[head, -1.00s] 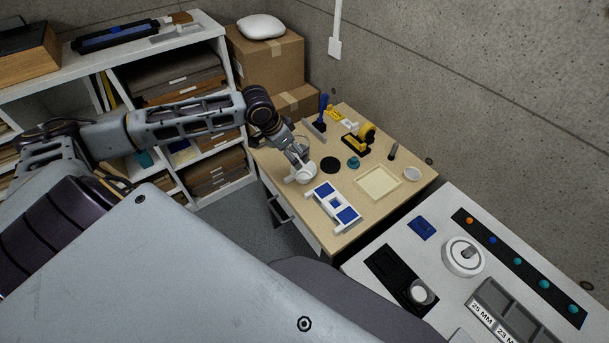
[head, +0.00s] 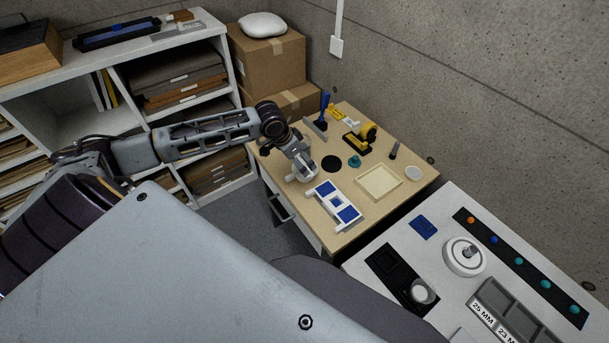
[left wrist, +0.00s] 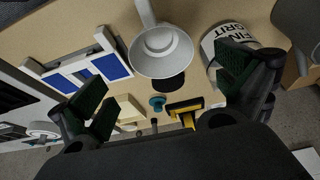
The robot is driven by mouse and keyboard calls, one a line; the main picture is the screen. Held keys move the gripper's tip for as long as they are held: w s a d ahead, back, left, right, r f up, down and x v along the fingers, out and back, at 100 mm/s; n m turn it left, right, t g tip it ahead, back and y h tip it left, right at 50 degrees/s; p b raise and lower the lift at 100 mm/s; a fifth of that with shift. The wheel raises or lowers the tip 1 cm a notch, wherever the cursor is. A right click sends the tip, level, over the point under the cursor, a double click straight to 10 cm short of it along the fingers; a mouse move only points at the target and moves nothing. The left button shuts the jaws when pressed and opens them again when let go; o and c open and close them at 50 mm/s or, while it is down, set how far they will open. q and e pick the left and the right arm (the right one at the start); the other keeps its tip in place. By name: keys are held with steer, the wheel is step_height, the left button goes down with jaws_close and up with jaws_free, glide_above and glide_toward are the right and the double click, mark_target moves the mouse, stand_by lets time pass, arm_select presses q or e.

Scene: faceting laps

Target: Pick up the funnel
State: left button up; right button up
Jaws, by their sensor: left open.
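The funnel (left wrist: 160,52) is white, with a wide round mouth and a stem running up the picture, in the left wrist view. My left gripper (left wrist: 168,88) is open there, its green-padded fingers apart to either side below the funnel's mouth; nothing is held between them. In the head view my left gripper (head: 299,168) is over the near left part of the table, and white shapes there are mostly covered, so the funnel is hard to make out. My right gripper is in neither current view.
A white container labelled GRIT (left wrist: 215,47) stands close by the right finger. A blue-and-white rack (head: 335,205), black disc (head: 331,164), teal knob (head: 354,161), cream tray (head: 379,182) and yellow-black tool (head: 358,142) are on the table. A control panel (head: 500,240) lies right.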

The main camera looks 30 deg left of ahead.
arm_select(q)
steer(key=shift+x, duration=1.25)
steer(key=shift+a+x, duration=0.1)
steer(key=shift+x, duration=1.2)
steer(key=shift+a+x, duration=0.15)
steer(key=shift+x, duration=1.1)
steer(key=shift+f, duration=0.1)
steer(key=shift+c, duration=0.4)
steer(key=c, duration=0.9)
steer(key=shift+r, duration=5.05)
